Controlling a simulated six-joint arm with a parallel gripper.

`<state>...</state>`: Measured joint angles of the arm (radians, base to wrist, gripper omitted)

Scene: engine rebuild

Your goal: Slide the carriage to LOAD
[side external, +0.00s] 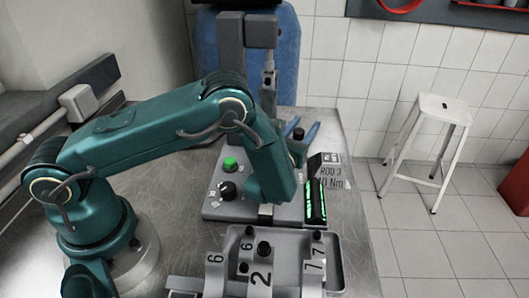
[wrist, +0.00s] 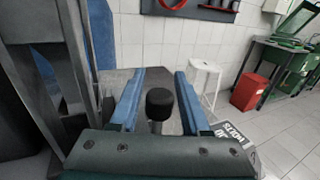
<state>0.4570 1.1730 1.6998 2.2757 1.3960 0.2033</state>
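My gripper (side external: 305,124) is behind the grey machine base (side external: 225,208) in the side view, its blue fingers pointing up and away. In the wrist view the open gripper (wrist: 160,74) has one finger on each side of a round black knob (wrist: 160,102), with a gap visible on both sides. The knob also shows between the fingers in the side view (side external: 298,134). It appears to be a handle, but my arm hides what it is fixed to, so I cannot tell where the carriage stands. No LOAD mark is readable.
The base carries a green button (side external: 230,164), a black dial (side external: 227,190) and a lit green display (side external: 316,203). A grey column (side external: 231,50) rises close behind my arm. Numbered parts sit in a grey tray (side external: 333,268) in front. A white stool (side external: 443,104) stands off to the right.

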